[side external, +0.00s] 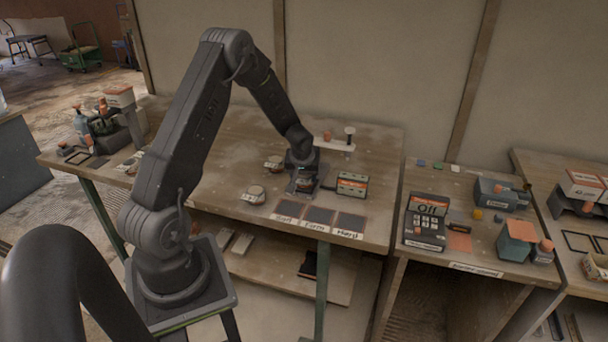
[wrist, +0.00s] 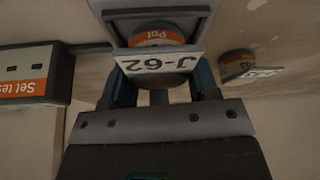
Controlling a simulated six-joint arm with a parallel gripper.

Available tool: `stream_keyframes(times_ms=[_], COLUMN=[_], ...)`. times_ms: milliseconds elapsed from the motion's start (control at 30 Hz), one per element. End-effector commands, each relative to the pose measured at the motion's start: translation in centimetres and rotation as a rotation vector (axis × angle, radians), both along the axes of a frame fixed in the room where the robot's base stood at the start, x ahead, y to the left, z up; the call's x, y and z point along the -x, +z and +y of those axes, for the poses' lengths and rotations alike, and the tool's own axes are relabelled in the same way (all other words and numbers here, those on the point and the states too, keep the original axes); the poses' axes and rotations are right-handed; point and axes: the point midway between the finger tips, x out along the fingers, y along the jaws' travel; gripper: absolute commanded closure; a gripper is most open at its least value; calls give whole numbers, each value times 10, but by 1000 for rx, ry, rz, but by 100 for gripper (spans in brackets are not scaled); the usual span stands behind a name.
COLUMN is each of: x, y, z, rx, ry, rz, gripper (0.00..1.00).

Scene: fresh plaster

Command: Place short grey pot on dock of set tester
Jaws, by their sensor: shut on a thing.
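My gripper (side external: 303,182) is low over the bench, just left of the set tester (side external: 351,185). In the wrist view my gripper (wrist: 160,82) is shut on a pot (wrist: 156,36) with an orange "Pot" label and a white J-62 tag, between the two fingers. A grey bracket-like dock (wrist: 150,13) lies right at the pot, joined by a bar to the set tester (wrist: 35,75) at left. The pot's underside is hidden, so I cannot tell whether it rests on the dock. In the side view my gripper mostly hides the pot.
Other tagged pots stand on the bench, one at front left (side external: 254,194) and one behind it (side external: 273,162). Dark pads labelled Soft, Firm and Hard (side external: 320,215) lie along the front edge. A pale rack (side external: 336,143) stands behind. Another pot (wrist: 238,65) is at right in the wrist view.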

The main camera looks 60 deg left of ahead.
Motion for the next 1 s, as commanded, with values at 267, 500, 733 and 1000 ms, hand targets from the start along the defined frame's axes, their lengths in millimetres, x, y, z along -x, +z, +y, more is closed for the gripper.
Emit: stream_keyframes(times_ms=[267,500,733,1000], x=[0,0,0,7], y=[-3,-3,-1,35], z=[0,0,0,-11], rx=[0,0,0,-3], ry=[0,0,0,1], rz=[0,0,0,-4], gripper=[39,20,20,20])
